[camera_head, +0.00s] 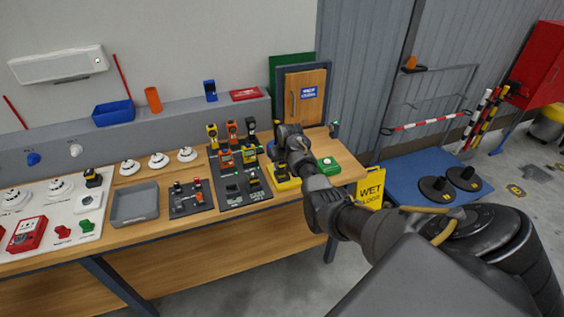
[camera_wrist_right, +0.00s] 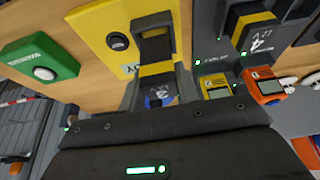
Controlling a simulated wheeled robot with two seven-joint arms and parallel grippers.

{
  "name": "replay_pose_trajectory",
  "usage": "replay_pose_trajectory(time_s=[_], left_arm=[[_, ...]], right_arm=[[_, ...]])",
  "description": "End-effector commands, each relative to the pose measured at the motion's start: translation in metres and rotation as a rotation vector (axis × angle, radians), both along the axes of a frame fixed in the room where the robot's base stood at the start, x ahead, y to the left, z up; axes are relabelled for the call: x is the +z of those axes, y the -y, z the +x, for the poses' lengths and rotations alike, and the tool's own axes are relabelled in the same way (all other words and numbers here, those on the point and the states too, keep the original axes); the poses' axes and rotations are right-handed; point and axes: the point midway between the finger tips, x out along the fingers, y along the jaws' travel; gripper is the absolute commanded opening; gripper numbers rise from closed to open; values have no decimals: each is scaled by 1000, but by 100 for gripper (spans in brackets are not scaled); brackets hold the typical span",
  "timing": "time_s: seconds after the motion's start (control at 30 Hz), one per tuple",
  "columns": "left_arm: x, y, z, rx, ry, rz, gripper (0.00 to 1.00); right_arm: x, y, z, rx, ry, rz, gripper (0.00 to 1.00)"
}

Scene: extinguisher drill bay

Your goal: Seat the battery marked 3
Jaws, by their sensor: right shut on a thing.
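My right gripper (camera_head: 277,154) reaches over the right part of the workbench, at the yellow plate (camera_head: 284,183). In the right wrist view the gripper (camera_wrist_right: 158,95) is shut on a black battery with a yellow band (camera_wrist_right: 156,70). The battery is over or against the yellow plate (camera_wrist_right: 97,28); I cannot tell whether it is down in the holder there. Its number is not readable. Another black and yellow battery (camera_wrist_right: 262,38), marked 4, stands on the dark board beside the plate. My left gripper is not in view.
A green block with a white button (camera_head: 328,166) sits right of the yellow plate. The dark board (camera_head: 233,199) to the left carries several yellow and orange devices. A grey tray (camera_head: 136,204) stands further left. The bench's front strip (camera_head: 285,207) is mostly clear.

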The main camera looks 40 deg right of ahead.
Motion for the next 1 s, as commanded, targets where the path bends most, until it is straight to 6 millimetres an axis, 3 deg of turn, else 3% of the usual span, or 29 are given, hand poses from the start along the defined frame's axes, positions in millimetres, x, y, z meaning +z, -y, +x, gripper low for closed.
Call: replay_pose_trajectory(time_s=[1.0], left_arm=[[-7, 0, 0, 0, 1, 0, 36]], right_arm=[[-12, 0, 0, 0, 1, 0, 1]])
